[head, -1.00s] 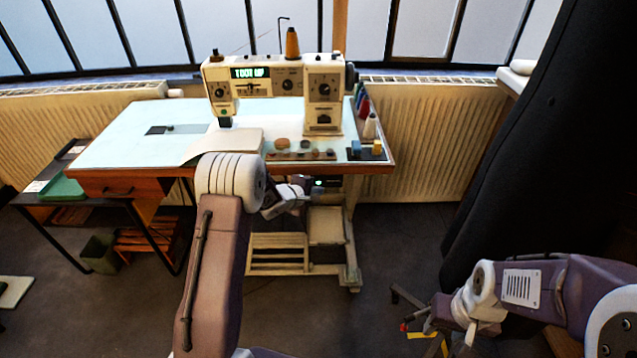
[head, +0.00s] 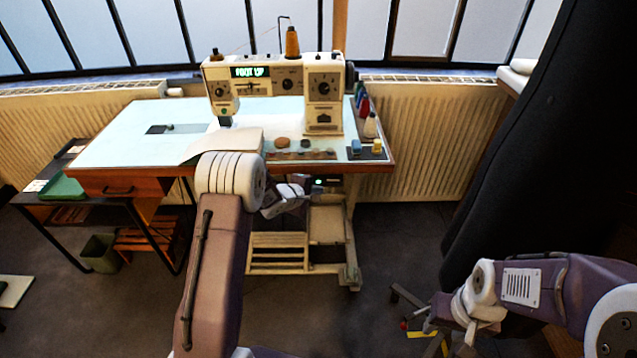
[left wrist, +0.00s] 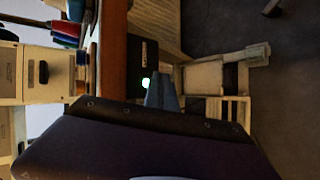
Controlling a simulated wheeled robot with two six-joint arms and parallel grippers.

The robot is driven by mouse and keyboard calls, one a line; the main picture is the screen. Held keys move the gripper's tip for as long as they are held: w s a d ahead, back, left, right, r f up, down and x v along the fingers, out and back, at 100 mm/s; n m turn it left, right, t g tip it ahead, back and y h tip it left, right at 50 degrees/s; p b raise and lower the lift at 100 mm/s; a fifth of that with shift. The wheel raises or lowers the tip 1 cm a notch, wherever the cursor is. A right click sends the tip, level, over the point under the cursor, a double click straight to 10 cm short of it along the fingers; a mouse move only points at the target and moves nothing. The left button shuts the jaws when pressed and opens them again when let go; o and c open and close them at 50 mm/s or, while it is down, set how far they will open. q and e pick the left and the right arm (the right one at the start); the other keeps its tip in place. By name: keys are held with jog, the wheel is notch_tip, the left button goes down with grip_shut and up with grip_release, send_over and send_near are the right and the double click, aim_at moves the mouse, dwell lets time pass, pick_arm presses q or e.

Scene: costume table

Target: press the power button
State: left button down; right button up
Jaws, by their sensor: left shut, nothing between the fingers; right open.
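My left gripper (head: 303,186) is shut and empty, close to the left of the box in the head view. In the left wrist view its bluish fingertips (left wrist: 161,91) appear right beside the lit button and the button stays visible. I cannot tell whether they touch it. My right gripper (head: 442,314) is open, low at the right, far from the box; its fingers are hard to make out.
The sewing machine (head: 285,88) stands on the pale blue tabletop (head: 120,135). Thread spools (head: 369,124) stand at the right edge. A pedal frame (head: 325,228) is below. A black draped form (head: 535,150) stands at right. Open floor lies in front.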

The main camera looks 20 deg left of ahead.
dwell(0.6)
pick_arm(q)
jog(key=shift+w+a+p, duration=0.1)
jog(key=shift+w+p, duration=0.3)
jog(key=shift+p, duration=0.5)
jog(key=shift+w+a+r+p, duration=0.15)
jog(key=shift+w+p, duration=0.3)
jog(key=shift+p, duration=0.25)
jog(key=shift+s, duration=0.1)
dwell(0.4)
jog(key=shift+s+d, duration=0.25)
jog(key=shift+s, duration=0.5)
jog(key=s+d+p, duration=0.1)
jog(key=s, duration=0.4)
jog(key=shift+s+d, duration=0.35)
jog(key=shift+s, duration=0.05)
